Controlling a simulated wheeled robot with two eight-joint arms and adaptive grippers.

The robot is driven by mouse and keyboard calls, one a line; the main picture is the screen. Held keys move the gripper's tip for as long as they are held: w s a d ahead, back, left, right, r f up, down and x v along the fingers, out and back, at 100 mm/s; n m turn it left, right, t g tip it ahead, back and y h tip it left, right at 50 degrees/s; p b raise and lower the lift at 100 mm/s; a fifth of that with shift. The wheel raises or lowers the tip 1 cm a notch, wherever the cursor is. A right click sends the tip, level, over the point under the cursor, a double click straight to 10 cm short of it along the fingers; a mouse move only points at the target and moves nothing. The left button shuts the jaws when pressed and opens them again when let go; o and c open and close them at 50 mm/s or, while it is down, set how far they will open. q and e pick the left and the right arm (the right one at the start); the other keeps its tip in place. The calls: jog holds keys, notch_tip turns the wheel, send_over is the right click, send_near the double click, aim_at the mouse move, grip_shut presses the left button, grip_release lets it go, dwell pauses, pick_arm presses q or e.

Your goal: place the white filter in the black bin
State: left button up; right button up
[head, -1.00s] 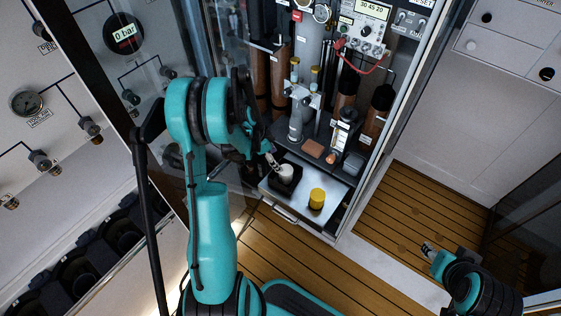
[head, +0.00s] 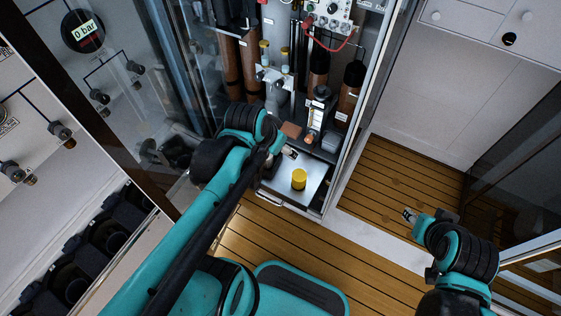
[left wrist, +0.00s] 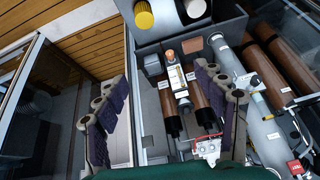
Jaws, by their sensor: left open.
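The white filter (left wrist: 195,7) shows at the top edge of the left wrist view, partly cut off. Dark walls of the black bin (left wrist: 210,16) surround it, so it appears to be inside the bin. In the head view, my left arm hides both. My left gripper (head: 290,152) is above the back of the pull-out tray (head: 318,172). In the left wrist view, its two padded fingers (left wrist: 160,105) are wide apart with nothing held between them. My right gripper (head: 408,215) is low at the right, over the wooden floor, away from the tray; its opening is too small to judge.
A yellow-topped cylinder (head: 299,180) stands on the tray, beside the bin. The glass door (head: 165,75) is at left; wooden floor (head: 385,175) lies clear at right.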

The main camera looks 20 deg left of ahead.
pick_arm(q)
jog(key=s+d+n+t, duration=0.1)
jog(key=s+d+n, duration=0.1)
jog(key=s, duration=0.3)
jog(key=shift+s+d+r+t, duration=0.15)
jog(key=shift+d+r+t, duration=0.15)
jog(key=shift+d+r, duration=0.25)
